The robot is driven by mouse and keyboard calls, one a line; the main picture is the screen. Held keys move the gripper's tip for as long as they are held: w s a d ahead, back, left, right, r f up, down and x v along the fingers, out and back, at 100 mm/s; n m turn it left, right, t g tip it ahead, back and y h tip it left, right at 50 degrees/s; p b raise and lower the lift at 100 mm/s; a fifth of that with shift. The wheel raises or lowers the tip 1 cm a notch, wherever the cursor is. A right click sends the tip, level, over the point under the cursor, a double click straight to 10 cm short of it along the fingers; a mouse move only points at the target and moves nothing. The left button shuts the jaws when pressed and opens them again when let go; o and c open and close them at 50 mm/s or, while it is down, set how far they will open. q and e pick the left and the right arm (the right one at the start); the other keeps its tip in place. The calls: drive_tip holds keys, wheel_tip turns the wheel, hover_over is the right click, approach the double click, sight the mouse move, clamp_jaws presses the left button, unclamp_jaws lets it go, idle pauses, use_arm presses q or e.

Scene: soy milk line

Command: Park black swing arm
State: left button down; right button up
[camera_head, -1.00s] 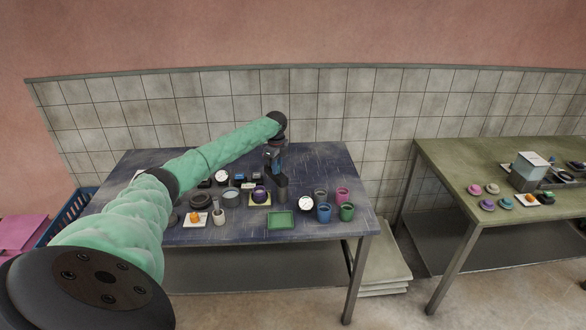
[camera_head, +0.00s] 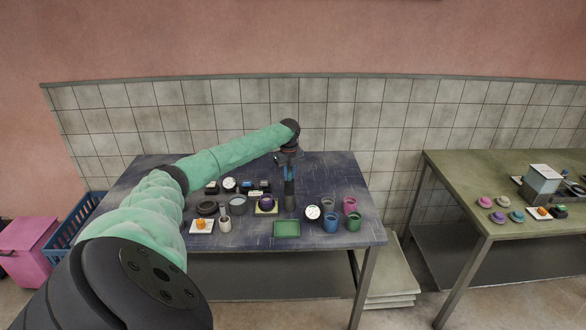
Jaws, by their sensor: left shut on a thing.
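My left gripper (camera_head: 289,180) points down over the rear middle of the dark blue table (camera_head: 340,176). It is shut on a thin dark part at the top of a grey upright post (camera_head: 290,202), which appears to be the black swing arm. The part is small and mostly hidden by the gripper, so its exact angle cannot be told. A dark purple pot (camera_head: 267,202) on a yellowish square mat stands just left of the post. My right gripper is not in view.
A green tray (camera_head: 287,229) lies in front of the post. A bowl (camera_head: 238,203) and small plate (camera_head: 202,226) stand left. An olive table (camera_head: 470,185) is farther right.

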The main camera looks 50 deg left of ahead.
use_arm(q)
drive_tip(key=shift+r, duration=0.1)
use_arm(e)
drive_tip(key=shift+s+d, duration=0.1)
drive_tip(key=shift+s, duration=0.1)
use_arm(q)
drive_tip(key=c, duration=1.4)
unclamp_jaws()
drive_tip(key=shift+c, duration=0.2)
drive_tip(key=shift+o, duration=0.9)
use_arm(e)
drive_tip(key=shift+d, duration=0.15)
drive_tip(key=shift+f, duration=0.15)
use_arm(q)
drive_tip(key=shift+r+b, duration=0.3)
drive_tip(key=shift+r, duration=0.05)
wheel_tip(320, 180, up, 5)
drive_tip(key=shift+w+r+b, duration=0.1)
drive_tip(key=shift+r+b, duration=0.1)
drive_tip(key=shift+b, duration=0.9)
drive_tip(key=shift+r, duration=0.75)
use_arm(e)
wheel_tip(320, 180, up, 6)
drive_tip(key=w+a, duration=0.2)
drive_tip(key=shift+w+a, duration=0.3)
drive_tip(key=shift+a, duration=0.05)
